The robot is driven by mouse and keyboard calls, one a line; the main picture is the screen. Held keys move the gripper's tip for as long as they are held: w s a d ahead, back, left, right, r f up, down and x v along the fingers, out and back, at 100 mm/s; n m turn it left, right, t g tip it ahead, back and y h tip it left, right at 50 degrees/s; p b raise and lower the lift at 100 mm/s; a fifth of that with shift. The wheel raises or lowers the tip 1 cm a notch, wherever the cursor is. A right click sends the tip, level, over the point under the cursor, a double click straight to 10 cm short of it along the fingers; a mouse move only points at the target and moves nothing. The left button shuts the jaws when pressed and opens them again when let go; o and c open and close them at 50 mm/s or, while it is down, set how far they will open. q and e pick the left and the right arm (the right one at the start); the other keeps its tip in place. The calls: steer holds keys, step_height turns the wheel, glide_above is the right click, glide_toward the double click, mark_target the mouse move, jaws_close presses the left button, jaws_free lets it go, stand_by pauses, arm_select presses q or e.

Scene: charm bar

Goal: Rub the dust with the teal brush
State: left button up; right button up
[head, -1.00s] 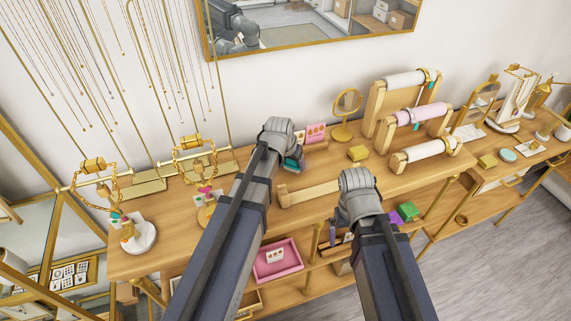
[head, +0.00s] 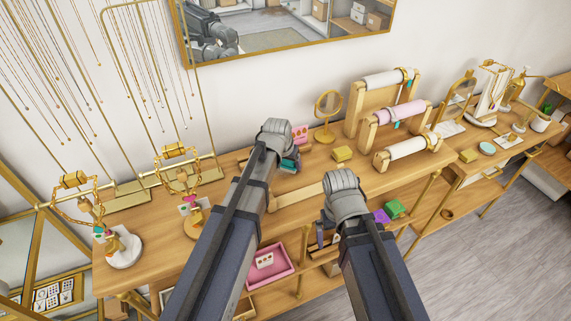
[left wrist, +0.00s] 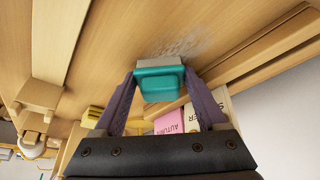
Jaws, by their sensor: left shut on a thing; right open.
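My left gripper (left wrist: 162,86) is shut on the teal brush (left wrist: 158,80), a block with a pale bristle edge on its far side. A faint grey dust patch (left wrist: 183,46) lies on the wooden tabletop, right at and beyond the bristles. Whether the bristles touch the wood is hard to tell. In the head view, a bit of the teal brush (head: 291,162) shows beside my left wrist; the arm hides the dust there. My right gripper (head: 322,236) is open and empty, in front of the table's front edge and mostly hidden by its wrist.
Yellow box (head: 341,154), round mirror (head: 327,104) and bracelet rolls (head: 405,148) stand to the right. Bracelet stands (head: 82,200) are at the left. Pink and white cards (left wrist: 170,122) are close to the left gripper. A pink tray (head: 283,277) is on the shelf below.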

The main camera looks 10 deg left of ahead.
arm_select(q)
steer(key=shift+w+d, duration=0.6)
steer(key=shift+d, duration=0.25)
steer(key=shift+w+d, duration=0.6)
steer(key=shift+d, duration=0.25)
steer(key=shift+s+f, duration=0.1)
steer(key=shift+s+a, duration=0.1)
steer(key=shift+s+a, duration=0.55)
steer(key=shift+a, duration=0.2)
steer(key=shift+s+a, duration=0.25)
steer(key=shift+a, duration=0.2)
steer(key=shift+s+a, duration=0.2)
steer(key=shift+a, duration=0.25)
steer(key=shift+s+a, duration=0.55)
steer(key=shift+a, duration=0.3)
steer(key=shift+s+a, duration=0.55)
steer(key=shift+a, duration=0.25)
